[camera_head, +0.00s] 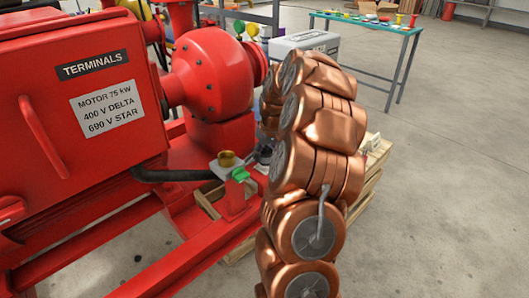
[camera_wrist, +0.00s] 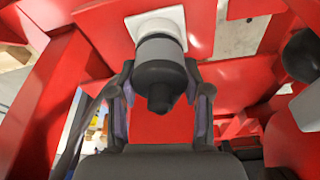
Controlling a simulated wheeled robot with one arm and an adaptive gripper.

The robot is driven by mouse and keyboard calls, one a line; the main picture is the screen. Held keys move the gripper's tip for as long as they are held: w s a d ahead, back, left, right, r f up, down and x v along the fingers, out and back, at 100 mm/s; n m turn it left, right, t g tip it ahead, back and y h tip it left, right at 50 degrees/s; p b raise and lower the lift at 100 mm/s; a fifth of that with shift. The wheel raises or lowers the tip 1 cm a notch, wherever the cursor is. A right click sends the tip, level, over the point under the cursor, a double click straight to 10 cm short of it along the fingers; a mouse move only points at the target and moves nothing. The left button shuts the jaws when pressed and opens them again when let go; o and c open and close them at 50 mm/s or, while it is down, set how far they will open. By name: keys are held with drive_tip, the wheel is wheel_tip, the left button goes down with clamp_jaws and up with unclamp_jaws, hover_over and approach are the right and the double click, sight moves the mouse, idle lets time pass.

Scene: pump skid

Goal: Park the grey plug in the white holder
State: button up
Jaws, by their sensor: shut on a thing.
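In the wrist view, the grey plug (camera_wrist: 160,62) is a dark grey stepped cylinder, with a lighter grey band at its far end. My gripper (camera_wrist: 160,84) has one finger on each side of the plug and is shut on it. The white holder (camera_wrist: 156,22) is directly beyond the plug's far end, against red metalwork. The plug's end overlaps the holder in this view; I cannot tell whether it is seated in it or only in front of it. In the head view my copper-coloured arm hides most of the gripper and plug.
The red motor box (camera_head: 85,90) and red pump casing (camera_head: 215,75) stand left of my arm. A brass cap (camera_head: 227,158) and green piece (camera_head: 240,174) sit on the skid beside it. A green table (camera_head: 378,25) stands behind; the floor at right is clear.

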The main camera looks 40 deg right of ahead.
drive_tip(key=shift+f, duration=0.2)
drive_tip(key=o, duration=1.4)
drive_tip(key=shift+c, duration=0.2)
drive_tip(key=v, duration=1.2)
